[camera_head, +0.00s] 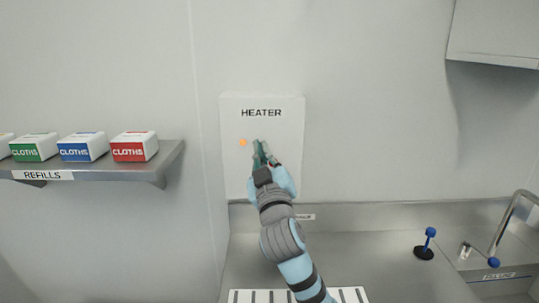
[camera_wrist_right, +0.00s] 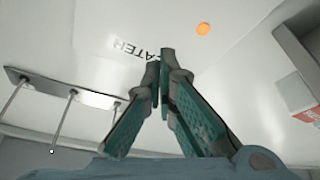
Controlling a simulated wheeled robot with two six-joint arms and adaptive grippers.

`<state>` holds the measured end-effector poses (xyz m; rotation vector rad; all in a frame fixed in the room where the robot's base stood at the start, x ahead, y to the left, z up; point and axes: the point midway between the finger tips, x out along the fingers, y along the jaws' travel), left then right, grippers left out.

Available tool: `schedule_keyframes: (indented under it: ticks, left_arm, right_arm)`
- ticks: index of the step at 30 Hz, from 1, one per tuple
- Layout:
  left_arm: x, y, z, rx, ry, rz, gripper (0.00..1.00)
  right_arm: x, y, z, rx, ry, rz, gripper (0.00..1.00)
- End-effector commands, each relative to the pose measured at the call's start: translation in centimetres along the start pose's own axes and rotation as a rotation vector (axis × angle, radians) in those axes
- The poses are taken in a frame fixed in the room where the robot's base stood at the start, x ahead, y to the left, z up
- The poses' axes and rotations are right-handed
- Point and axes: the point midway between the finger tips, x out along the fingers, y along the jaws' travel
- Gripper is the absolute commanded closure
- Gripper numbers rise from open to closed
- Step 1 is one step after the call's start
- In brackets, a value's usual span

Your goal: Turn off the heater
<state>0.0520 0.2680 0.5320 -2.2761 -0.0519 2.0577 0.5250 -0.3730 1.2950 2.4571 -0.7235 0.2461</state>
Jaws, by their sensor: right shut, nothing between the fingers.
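The heater (camera_head: 235,170) is a white wall box with "HEATER" printed near its top. An orange light (camera_head: 242,142) glows on its front, and it also shows in the wrist view (camera_wrist_right: 203,29). My right gripper (camera_head: 259,148) is in front of the heater's face, just right of the light. Its fingers are together with nothing between them, as the wrist view shows (camera_wrist_right: 163,60). I cannot tell whether the tips touch the box. A small reddish bit shows beside the gripper; the gripper and arm hide the rest of that area, and no switch is clearly visible. My left gripper is out of view.
A shelf (camera_head: 110,166) labelled "REFILLS" at left holds several cloth boxes, including a red one (camera_head: 134,147). Below is a metal counter (camera_head: 375,260) with a blue-topped lever (camera_head: 428,243) and a tap (camera_head: 512,215). A cabinet (camera_head: 497,35) hangs upper right.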

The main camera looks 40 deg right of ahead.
Motion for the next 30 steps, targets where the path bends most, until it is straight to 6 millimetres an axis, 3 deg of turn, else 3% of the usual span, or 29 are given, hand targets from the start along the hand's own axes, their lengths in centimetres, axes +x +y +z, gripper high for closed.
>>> schedule_keyframes:
  ticks: [3,5,12,25,30]
  left_arm:
    - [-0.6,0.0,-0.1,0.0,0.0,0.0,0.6]
    - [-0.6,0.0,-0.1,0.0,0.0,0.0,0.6]
    - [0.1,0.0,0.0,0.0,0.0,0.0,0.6]
    - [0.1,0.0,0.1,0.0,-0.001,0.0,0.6]
    - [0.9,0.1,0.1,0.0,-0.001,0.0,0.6]
  right_arm:
    - [2.6,0.2,-0.2,-0.001,-0.002,0.002,1.0]
    - [3.4,0.1,0.3,-0.003,-0.003,0.001,1.0]
    - [2.0,0.0,3.5,-0.001,-0.001,0.0,1.0]
    - [1.9,0.0,3.8,0.0,0.002,0.0,1.0]
    - [1.8,-1.0,3.7,0.003,0.026,0.0,1.0]
